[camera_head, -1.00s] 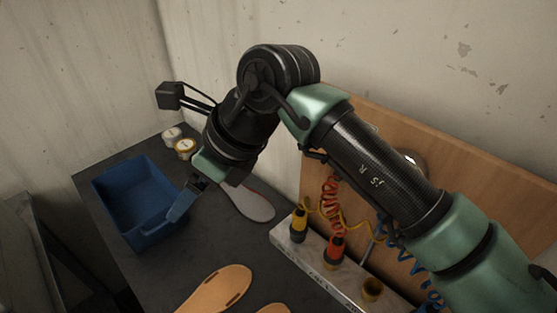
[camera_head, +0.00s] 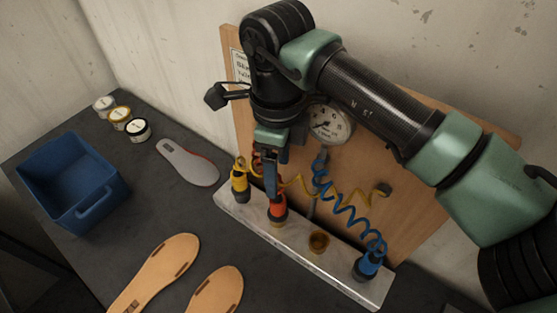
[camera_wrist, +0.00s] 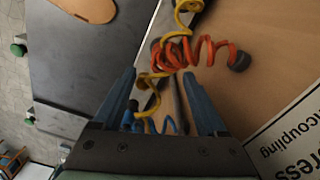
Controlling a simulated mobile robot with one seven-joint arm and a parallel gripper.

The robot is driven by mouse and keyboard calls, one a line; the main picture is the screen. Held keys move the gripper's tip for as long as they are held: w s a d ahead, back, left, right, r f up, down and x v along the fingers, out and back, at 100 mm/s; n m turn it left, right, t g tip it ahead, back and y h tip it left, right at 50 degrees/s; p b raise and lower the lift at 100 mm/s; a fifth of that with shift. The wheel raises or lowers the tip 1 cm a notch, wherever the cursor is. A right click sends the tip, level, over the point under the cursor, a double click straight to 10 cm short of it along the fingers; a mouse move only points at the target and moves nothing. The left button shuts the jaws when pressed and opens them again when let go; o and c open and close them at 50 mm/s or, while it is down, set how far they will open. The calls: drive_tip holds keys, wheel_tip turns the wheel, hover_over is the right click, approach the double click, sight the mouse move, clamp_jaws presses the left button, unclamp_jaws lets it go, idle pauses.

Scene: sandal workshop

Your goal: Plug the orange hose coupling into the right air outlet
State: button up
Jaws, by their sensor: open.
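The orange hose coupling (camera_head: 277,209) stands upright in the pale rail (camera_head: 340,272), between the yellow coupling (camera_head: 240,182) and an empty brass-coloured socket (camera_head: 318,242). My gripper (camera_head: 271,192) is open, its fingers pointing down just above or in front of the orange coupling; touching or apart is unclear. In the wrist view, the blue fingers (camera_wrist: 161,75) are spread, with the orange coiled hose (camera_wrist: 190,52) beyond them. The orange coupling is not clearly visible there. Nothing labels the right air outlet; I cannot tell which fitting it is.
The blue coupling (camera_head: 369,263) stands at the rail's right end. Yellow (camera_head: 345,196) and blue (camera_head: 335,196) coiled hoses hang before the wooden board (camera_head: 415,165) with its gauge (camera_head: 331,124). A blue bin (camera_head: 72,180), insole (camera_head: 187,163) and sandal soles (camera_head: 155,268) lie left.

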sight(278, 201)
drive_tip(key=shift+f+b, duration=3.9)
drive_tip(key=shift+f, duration=1.35)
drive_tip(key=shift+c, duration=0.3)
drive_tip(key=c, duration=1.1)
drive_tip(key=shift+r+p, duration=3.9)
drive_tip(key=shift+r, duration=2.7)
clamp_jaws()
drive_tip(key=shift+f, duration=0.1)
